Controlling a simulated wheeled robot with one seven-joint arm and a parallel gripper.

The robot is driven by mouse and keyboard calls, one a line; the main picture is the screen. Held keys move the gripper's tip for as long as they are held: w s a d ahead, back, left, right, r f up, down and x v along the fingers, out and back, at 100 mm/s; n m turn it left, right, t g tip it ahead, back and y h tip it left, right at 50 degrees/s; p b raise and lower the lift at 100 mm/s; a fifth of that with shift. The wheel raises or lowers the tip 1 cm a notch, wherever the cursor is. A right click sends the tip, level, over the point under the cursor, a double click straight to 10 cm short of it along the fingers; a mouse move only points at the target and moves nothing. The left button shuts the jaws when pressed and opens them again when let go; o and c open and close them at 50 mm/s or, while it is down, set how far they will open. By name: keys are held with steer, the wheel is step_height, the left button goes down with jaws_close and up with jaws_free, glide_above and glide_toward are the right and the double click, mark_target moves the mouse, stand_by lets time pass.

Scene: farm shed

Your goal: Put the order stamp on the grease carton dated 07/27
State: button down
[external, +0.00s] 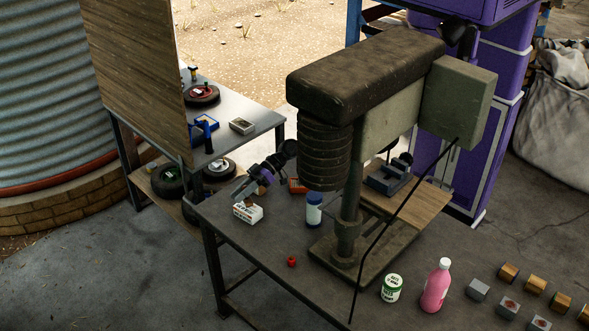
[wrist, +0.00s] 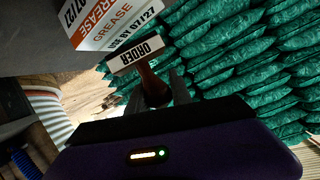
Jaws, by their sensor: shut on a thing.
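The grease carton (external: 250,216) is a white box with orange print on the bench at the left end. In the wrist view the carton (wrist: 112,28) shows "GREASE" and "USE BY 07/27". My gripper (external: 243,190) is just above the carton. In the wrist view it (wrist: 165,95) is shut on the brown handle of the order stamp (wrist: 136,54). The stamp's pale block reads "ORDER" and overlaps the carton's lower edge in that view. I cannot tell whether stamp and carton touch. The stamp is too small to make out in the external view.
A large drill press (external: 349,220) stands on the bench right of my arm. A blue-capped jar (external: 314,209), a small red item (external: 291,261), a green-and-white tin (external: 391,289) and a pink bottle (external: 436,287) stand nearby. Several small blocks lie at right. Green sacks (wrist: 240,55) fill the wrist view's right.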

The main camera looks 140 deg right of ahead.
steer(key=shift+f, duration=1.05)
steer(key=shift+f+b, duration=0.2)
steer(key=shift+b, duration=0.15)
steer(key=c, duration=1.1)
jaws_free()
steer(key=shift+c, duration=0.2)
steer(key=shift+r, duration=0.15)
